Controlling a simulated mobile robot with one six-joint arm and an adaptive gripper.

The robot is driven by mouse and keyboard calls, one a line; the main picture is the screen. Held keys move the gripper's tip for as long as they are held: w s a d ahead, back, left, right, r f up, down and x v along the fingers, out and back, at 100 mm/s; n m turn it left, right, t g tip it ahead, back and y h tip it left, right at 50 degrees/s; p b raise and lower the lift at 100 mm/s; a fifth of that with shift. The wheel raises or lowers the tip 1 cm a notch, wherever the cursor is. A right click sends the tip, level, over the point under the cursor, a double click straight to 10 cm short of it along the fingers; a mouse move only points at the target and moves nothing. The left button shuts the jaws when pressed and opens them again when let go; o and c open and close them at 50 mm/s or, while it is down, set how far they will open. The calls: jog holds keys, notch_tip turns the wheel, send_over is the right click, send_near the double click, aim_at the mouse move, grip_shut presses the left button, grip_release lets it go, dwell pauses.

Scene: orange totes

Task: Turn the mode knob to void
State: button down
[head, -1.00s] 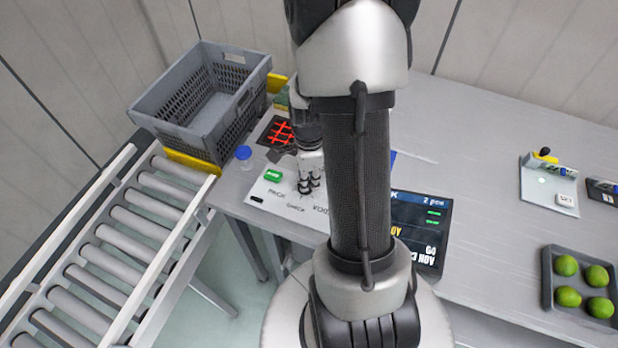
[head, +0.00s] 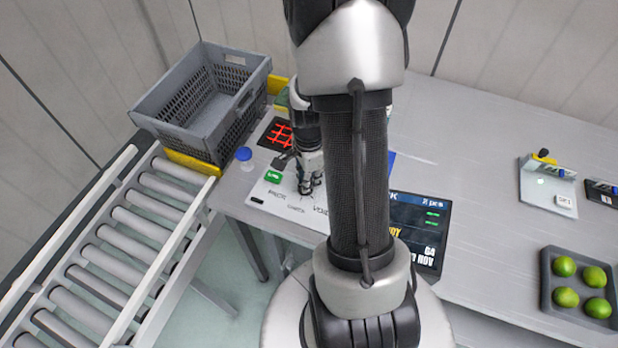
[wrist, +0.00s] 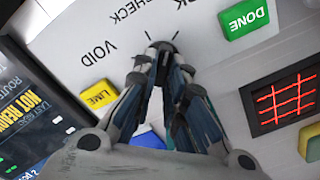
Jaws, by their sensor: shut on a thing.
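The mode knob shows as a small dark cap (wrist: 162,46) between my fingertips in the wrist view. My gripper (wrist: 160,62) is shut on it, and the fingers hide most of it. Tick marks stand beside the knob. The printed VOID label (wrist: 97,52) is left of it and the CHECK label (wrist: 132,10) is above it. I cannot tell which mark the knob points to.
A status screen (head: 418,228) is to the right. A grey crate (head: 190,125) stands behind left, beside a roller conveyor (head: 130,232).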

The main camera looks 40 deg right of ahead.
jog(key=n, duration=0.4)
jog(key=shift+w+n+p, duration=0.2)
jog(key=shift+n+p, duration=0.2)
jog(key=n, duration=0.5)
jog(key=shift+w+p, duration=0.2)
jog(key=shift+p, duration=0.2)
jog(key=n, duration=0.5)
jog(key=shift+w+a+n+p, duration=0.2)
jog(key=shift+n+p, duration=0.1)
jog(key=shift+n, duration=0.1)
jog(key=shift+a+n, duration=0.15)
jog(key=shift+n, duration=2.35)
jog(key=c, duration=1.6)
grip_release()
jog(key=shift+c, duration=0.2)
jog(key=shift+r, duration=0.1)
notch_tip(320, 180, up, 12)
